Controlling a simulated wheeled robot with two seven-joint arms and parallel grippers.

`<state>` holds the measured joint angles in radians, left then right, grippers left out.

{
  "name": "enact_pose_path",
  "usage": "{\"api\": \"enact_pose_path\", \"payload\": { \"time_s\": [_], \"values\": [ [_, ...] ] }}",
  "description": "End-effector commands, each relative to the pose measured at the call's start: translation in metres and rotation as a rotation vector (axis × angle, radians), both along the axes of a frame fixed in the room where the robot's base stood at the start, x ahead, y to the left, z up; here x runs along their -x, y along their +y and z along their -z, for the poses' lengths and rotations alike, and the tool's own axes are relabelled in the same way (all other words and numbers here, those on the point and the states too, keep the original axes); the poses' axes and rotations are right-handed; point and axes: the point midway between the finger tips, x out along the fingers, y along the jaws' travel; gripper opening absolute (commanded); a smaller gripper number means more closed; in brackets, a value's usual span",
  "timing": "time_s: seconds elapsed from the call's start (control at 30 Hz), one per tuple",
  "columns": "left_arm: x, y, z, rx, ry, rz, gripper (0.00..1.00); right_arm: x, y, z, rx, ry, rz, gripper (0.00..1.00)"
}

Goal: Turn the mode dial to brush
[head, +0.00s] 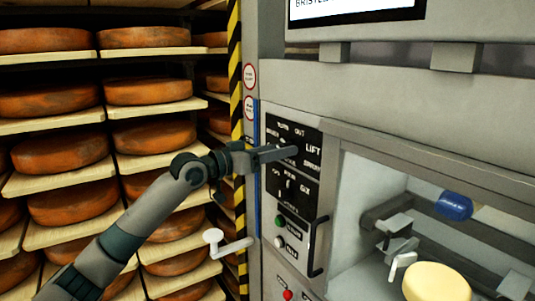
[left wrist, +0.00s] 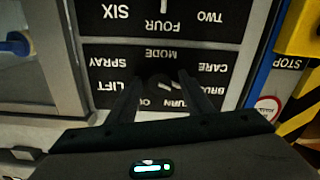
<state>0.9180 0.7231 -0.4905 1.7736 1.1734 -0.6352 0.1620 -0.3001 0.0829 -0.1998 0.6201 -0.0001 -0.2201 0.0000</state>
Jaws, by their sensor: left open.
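The mode dial (left wrist: 163,84) is a dark round knob on a black panel, seen upside down in the left wrist view. Labels around it read LIFT, SPRAY, CARE, TURN and a partly covered one starting BRU. My left gripper (head: 292,152) reaches in front of the upper black panel (head: 305,135) in the head view and covers the dial there. In the left wrist view the left gripper (left wrist: 160,77) is open, with one finger on each side of the dial. I cannot tell if the fingers touch it, or where it points. My right gripper is not in view.
Below sits a second dial panel (head: 290,188) with FOUR, SIX and TWO. An open bay at right holds a pale cheese (head: 436,283). Shelves of cheese wheels (head: 58,148) stand left.

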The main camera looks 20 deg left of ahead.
Motion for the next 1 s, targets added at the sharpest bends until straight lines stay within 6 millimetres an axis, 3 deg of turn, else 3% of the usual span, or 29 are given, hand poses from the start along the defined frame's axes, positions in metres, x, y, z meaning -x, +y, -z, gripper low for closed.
{"api": "enact_pose_path", "payload": {
  "time_s": [0.27,0.73,0.83,0.9,1.0],
  "values": [
    [0.013,0.012,0.002,0.000,-0.001,-0.002,0.46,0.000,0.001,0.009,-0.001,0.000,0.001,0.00],
    [0.081,0.065,0.005,-0.003,0.001,-0.004,0.46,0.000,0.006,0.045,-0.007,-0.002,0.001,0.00],
    [0.095,0.076,0.004,-0.004,0.000,-0.003,0.46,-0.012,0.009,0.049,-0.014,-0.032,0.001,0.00],
    [0.102,0.081,0.004,-0.003,0.001,-0.003,0.46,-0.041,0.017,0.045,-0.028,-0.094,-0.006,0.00],
    [0.112,0.089,0.004,-0.003,0.001,-0.003,0.46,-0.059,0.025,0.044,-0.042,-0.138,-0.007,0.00]
  ]
}}
